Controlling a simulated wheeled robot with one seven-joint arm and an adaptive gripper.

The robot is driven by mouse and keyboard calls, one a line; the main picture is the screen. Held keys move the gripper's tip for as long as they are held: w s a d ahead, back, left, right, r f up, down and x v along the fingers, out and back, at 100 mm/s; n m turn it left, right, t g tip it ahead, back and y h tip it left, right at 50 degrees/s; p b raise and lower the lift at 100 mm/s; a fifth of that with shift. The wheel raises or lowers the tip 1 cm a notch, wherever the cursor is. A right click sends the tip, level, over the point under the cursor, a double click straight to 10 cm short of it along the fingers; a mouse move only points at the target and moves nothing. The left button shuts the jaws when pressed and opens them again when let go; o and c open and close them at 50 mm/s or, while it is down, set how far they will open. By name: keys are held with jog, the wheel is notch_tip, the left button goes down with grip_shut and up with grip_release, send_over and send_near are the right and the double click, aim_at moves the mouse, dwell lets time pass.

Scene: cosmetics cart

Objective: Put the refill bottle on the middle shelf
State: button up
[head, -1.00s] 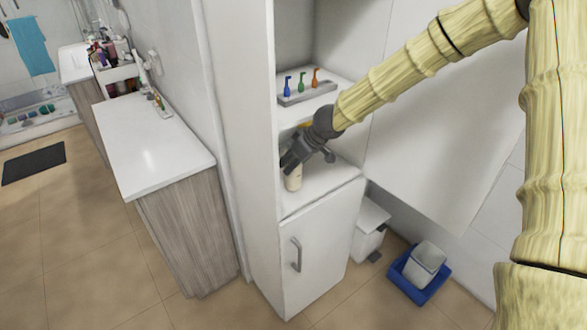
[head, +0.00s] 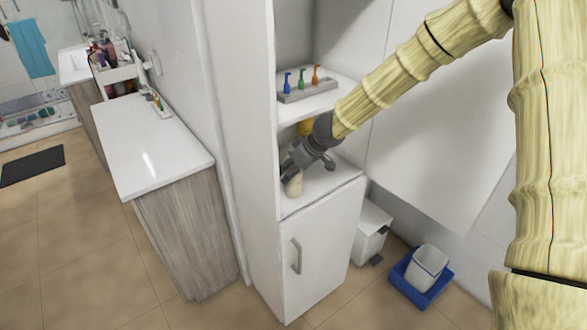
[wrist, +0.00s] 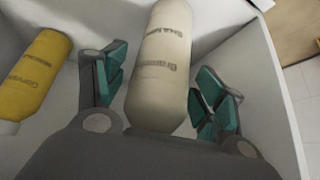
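A cream bottle (head: 294,186) with dark lettering stands at the front of the cabinet's lower compartment, on the surface above the door. In the wrist view the cream bottle (wrist: 160,65) lies between the two fingers. My gripper (head: 292,170) reaches into the compartment from the right and hides the bottle's upper part. In the wrist view my gripper (wrist: 163,92) has its green pads spread on both sides of the bottle, with narrow gaps showing. A yellow bottle (wrist: 35,75) stands beside the left finger; its top shows in the head view (head: 306,127). I cannot read which is the refill bottle.
A shelf (head: 312,107) just above my gripper bears a grey tray (head: 308,93) with blue, green and orange pump bottles. The cabinet's left side wall (head: 240,120) stands close to the fingers. A white counter (head: 150,135) is at the left; a bin (head: 371,235) is on the floor.

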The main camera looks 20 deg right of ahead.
jog(key=shift+r, duration=0.2)
jog(key=p+v, duration=0.5)
jog(key=v, duration=0.7)
jog(key=s+d+f+m+g+h, duration=0.1)
jog(key=s+f+m+g+h, duration=0.1)
jog(key=s+f, duration=0.9)
jog(key=s+f+m+g+h, duration=0.1)
jog(key=s+f+g+h, duration=0.1)
jog(key=s+f, duration=0.95)
jog(key=s+a+f+m, duration=0.1)
jog(key=s+a+f, duration=0.1)
jog(key=s+f, duration=0.4)
jog(key=s+a+f+m+g, duration=0.1)
jog(key=s+f, duration=0.6)
jog(key=s, duration=0.7)
jog(key=shift+s+a+m+g+y, duration=0.2)
jog(key=shift+a+m+g+y, duration=0.1)
jog(key=shift+a+m, duration=0.5)
